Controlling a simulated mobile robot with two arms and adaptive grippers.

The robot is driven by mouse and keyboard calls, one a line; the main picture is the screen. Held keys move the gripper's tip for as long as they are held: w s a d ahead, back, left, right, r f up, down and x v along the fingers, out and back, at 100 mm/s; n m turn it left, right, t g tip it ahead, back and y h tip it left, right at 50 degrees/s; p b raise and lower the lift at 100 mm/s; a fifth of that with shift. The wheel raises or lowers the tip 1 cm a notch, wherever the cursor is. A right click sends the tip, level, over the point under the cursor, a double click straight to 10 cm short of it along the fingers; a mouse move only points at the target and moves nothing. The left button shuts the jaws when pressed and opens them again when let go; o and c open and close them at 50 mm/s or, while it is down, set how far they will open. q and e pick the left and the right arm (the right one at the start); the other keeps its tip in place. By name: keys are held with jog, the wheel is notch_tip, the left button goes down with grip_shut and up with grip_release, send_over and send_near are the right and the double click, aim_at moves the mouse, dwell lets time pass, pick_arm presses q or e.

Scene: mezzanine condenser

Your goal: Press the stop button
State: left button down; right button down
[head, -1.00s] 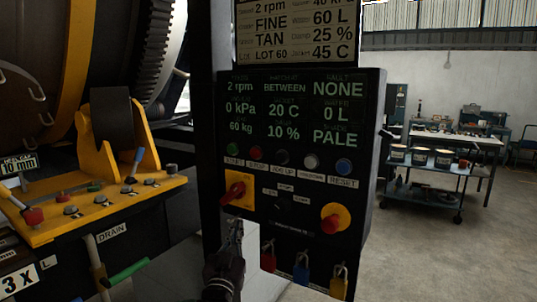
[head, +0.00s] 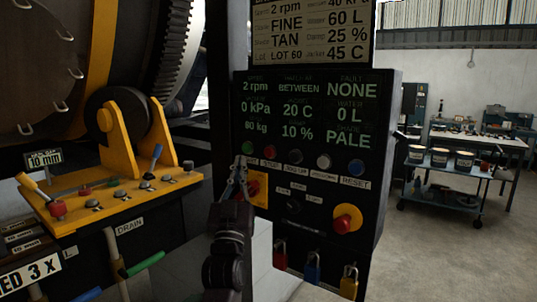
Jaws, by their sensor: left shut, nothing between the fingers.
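A black control panel (head: 300,245) stands upright in front of me. Its button row holds a green button (head: 247,148), a red button (head: 270,152), a dark one, a pale one and a blue one; the small labels under them are hard to read. A red mushroom knob on a yellow plate (head: 347,222) sits at the lower right of the panel. My left gripper (head: 241,161) is shut and empty, its tips just below the green button in the picture and left of the red one. I cannot tell whether it touches the panel. My right gripper is not in view.
A red rotary switch on a yellow plate (head: 258,189) is partly hidden behind my left gripper. Several coloured padlocks (head: 314,268) hang below the panel. A yellow machine bracket with levers (head: 120,200) stands at the left. A cart with tubs (head: 440,180) stands at the right on open floor.

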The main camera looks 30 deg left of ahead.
aim_at(269, 152)
pick_arm(q)
jog(key=shift+w+d+b, duration=0.2)
jog(key=shift+w+b, duration=0.4)
jog(key=shift+w, duration=1.6)
jog(key=shift+w+d+b, duration=0.15)
jog(key=shift+w+b, duration=0.4)
jog(key=shift+w, duration=1.65)
jog(key=shift+w, duration=0.15)
jog(key=shift+w, duration=0.25)
jog(key=shift+w, duration=0.45)
jog(key=shift+s, duration=0.9)
